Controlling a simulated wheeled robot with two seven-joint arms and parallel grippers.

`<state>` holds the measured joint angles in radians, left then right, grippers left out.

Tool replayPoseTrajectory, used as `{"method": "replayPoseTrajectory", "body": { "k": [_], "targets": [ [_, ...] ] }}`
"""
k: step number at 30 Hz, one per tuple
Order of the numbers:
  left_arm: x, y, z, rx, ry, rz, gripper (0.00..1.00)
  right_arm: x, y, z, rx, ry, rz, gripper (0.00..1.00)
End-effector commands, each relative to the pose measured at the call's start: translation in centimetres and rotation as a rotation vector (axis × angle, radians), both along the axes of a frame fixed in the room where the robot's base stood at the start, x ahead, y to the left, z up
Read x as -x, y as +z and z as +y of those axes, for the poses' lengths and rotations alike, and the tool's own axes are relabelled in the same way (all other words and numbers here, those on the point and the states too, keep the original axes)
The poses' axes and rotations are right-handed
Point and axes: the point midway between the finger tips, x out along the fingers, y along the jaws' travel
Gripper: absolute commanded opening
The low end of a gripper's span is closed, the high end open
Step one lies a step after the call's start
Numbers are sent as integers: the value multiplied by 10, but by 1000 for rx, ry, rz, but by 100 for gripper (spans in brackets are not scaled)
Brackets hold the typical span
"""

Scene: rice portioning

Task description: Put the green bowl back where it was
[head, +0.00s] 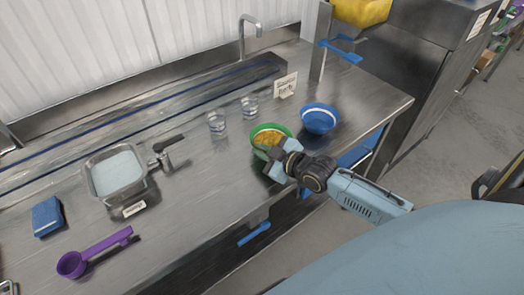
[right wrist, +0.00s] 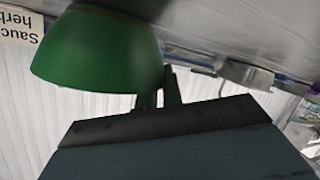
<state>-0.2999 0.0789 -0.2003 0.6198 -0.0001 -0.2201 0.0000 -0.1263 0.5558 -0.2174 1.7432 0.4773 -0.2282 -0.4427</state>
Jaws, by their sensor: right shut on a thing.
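The green bowl (head: 257,134) is near the right end of the steel counter, with a yellow-orange filling in it. It also shows in the right wrist view (right wrist: 95,50), large and close. My right gripper (head: 275,152) is shut on the green bowl at its near side. In the right wrist view the fingers (right wrist: 158,90) meet the bowl's edge. I cannot tell whether the bowl touches the counter. My left gripper is not in view.
A blue bowl (head: 320,119) stands just right of the green bowl. Two clear glasses (head: 217,124) and a label card (head: 286,86) stand behind. A pan of white contents (head: 117,174), a purple scoop (head: 92,252) and a blue block (head: 47,216) lie left. The counter's middle front is clear.

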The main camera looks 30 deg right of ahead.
Motion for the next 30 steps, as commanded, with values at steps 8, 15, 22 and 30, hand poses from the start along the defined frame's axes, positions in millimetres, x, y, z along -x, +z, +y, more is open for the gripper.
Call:
{"method": "replayPoseTrajectory", "body": {
  "k": [8,15,22,30],
  "targets": [
    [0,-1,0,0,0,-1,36,0,-2,0,0,0,1,29],
    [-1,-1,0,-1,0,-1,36,0,-2,0,0,0,1,31],
    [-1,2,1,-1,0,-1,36,12,3,-3,1,0,3,31],
    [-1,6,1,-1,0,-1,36,57,19,-15,2,2,4,31]
  ]
}}
